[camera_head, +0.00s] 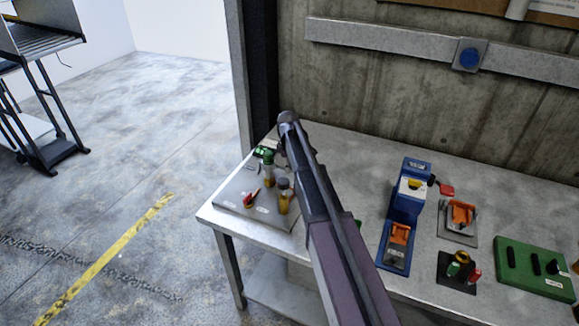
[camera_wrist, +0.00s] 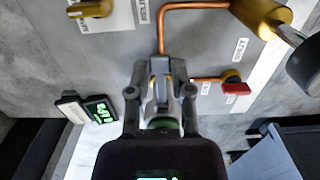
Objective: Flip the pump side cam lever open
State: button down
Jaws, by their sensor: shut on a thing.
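My gripper (camera_wrist: 161,82) is shut on a small grey part between its fingertips in the wrist view. Its position fits the pump side cam lever, but the fingers cover most of it, so its angle cannot be told. A green ring-like part (camera_wrist: 163,123) shows below the fingers. In the head view my arm reaches over the left end of the table, and my fingertips are hidden behind it.
A copper pipe (camera_wrist: 163,30) runs close above the fingers. A red-handled valve (camera_wrist: 236,87) lies to the right, with a brass cylinder (camera_wrist: 262,14) above it. A green digital display (camera_wrist: 101,109) is at left. A blue device (camera_head: 407,200) stands right of my arm.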

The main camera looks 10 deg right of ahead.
jog(key=shift+r, duration=0.1)
jog(key=c, duration=0.5)
grip_release()
